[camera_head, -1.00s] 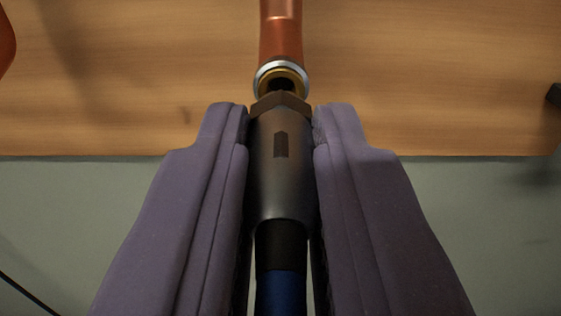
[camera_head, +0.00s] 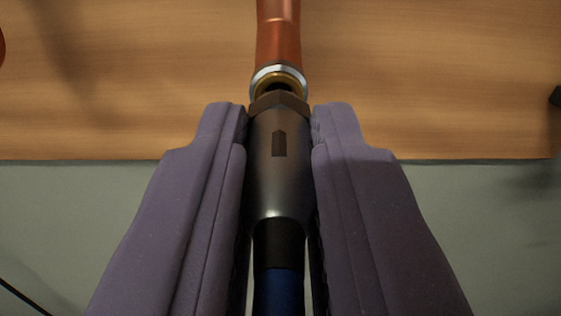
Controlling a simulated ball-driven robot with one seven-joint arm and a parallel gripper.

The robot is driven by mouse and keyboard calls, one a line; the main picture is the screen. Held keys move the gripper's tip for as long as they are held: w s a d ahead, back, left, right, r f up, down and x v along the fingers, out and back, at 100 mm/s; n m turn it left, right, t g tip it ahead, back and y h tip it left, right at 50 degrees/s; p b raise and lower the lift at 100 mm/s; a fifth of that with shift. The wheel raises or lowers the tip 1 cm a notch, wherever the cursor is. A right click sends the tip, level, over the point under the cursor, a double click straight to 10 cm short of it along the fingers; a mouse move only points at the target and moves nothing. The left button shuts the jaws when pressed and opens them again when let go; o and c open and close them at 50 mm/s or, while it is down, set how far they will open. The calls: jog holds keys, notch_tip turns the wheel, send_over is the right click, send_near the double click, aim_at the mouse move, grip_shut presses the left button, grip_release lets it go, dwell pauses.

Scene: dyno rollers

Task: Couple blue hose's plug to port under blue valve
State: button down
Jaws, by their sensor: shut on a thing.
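My gripper (camera_head: 280,125) is shut on the black plug (camera_head: 279,185), with one purple-grey padded finger on each side of it. The blue hose (camera_head: 278,292) runs from the plug's near end to the bottom of the picture. The port (camera_head: 278,80) is a silver ring with a brass inside, at the end of a copper pipe (camera_head: 278,30). The plug's hexagonal tip is right at the port's mouth and covers its lower part. I cannot tell whether the tip touches it or has entered. The blue valve is not in view.
A wooden board (camera_head: 420,80) lies behind the port, with its lower edge crossing the picture. Below it is a grey-green surface (camera_head: 480,230). A dark piece (camera_head: 555,96) shows at the right edge, an orange-red part (camera_head: 2,45) at the left edge. A thin black cable (camera_head: 22,296) is at lower left.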

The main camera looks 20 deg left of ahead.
jog(key=shift+w+a, duration=0.15)
jog(key=shift+w, duration=0.35)
dwell(0.3)
jog(key=c, duration=0.9)
grip_release()
jog(key=shift+c, duration=0.2)
jog(key=p+v, duration=0.1)
jog(key=v, duration=0.6)
jog(key=shift+s+r+p, duration=0.1)
jog(key=shift+s+p, duration=0.2)
jog(key=shift+p, duration=0.1)
jog(key=w+d+r+m+h, duration=0.1)
jog(key=w+r+h, duration=0.15)
jog(key=r, duration=0.85)
jog(key=w+d+r+h, duration=0.1)
jog(key=r+h, duration=0.3)
jog(key=r, duration=0.8)
jog(key=s+a+r+m+g, duration=0.1)
jog(key=s+a+r+m, duration=0.1)
jog(key=s+r, duration=1.3)
notch_tip(320, 180, up, 4)
jog(key=shift+s+a+r+m+g+y, duration=0.25)
jog(key=shift+a+g+y, duration=0.2)
jog(key=shift+a, duration=0.4)
